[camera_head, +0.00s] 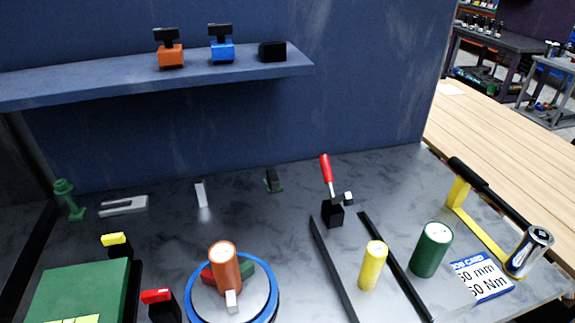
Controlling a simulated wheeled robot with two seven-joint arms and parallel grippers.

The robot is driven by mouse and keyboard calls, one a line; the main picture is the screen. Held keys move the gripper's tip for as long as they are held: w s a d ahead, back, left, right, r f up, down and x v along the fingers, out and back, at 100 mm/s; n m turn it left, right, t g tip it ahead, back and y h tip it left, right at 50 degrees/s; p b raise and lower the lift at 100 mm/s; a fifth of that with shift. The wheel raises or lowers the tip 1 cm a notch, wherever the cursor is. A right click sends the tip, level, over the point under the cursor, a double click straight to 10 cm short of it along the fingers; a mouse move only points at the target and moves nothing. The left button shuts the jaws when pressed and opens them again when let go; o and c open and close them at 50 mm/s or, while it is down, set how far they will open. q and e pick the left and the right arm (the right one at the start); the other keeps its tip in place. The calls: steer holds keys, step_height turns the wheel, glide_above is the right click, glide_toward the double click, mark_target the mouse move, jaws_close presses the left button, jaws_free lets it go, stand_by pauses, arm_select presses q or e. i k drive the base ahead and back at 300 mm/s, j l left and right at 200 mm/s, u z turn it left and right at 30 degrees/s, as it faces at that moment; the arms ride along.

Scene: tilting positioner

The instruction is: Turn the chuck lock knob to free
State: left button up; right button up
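A round chuck with a blue rim (190,290) stands at the front, left of centre. An orange-brown cylinder (224,266) stands upright on it, between a red jaw (207,275) and a green jaw (247,271). A small white block (232,302) is at the cylinder's front. A black post with a red top (157,296) stands just left of the chuck. I cannot tell which part is the chuck lock knob, or its setting. Neither of my grippers shows.
A green block (80,283) lies at left. A red-handled lever clamp (327,177) stands behind two black rails (400,268). Yellow (373,265) and green (432,248) cylinders, a job card (482,277) and a can (531,250) are at right. A blue shelf (110,83) overhangs the back.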

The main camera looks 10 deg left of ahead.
mark_target(157, 296)
steer(key=u, duration=1.45)
